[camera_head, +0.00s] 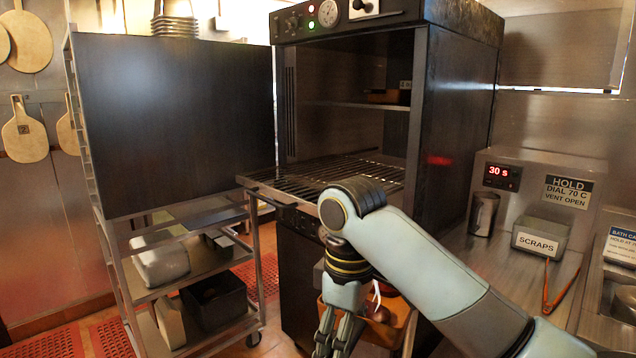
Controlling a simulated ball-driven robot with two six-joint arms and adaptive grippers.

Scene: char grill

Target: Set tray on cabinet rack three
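The dark cabinet (462,110) stands in the middle with its front open. A wire rack (345,172) at mid-height sticks out of the front and looks bare. A higher shelf (358,104) inside holds a small brown item (382,97) beside a number tag, partly hidden by the side wall. My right gripper (338,340) hangs low in front of the cabinet, fingers pointing down, partly cut off by the bottom edge. Just behind it is a tan-orange tray or bin (388,332) with dark, rounded things in it, partly covered by my arm. I cannot tell whether the gripper touches it. My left gripper is out of view.
A large dark panel (170,125), apparently the open door, stands left of the cabinet. A wheeled metal shelf unit (192,285) holds a white container and a black bin. The right steel counter (510,258) carries a timer box, a cup, a SCRAPS bin and orange tongs.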

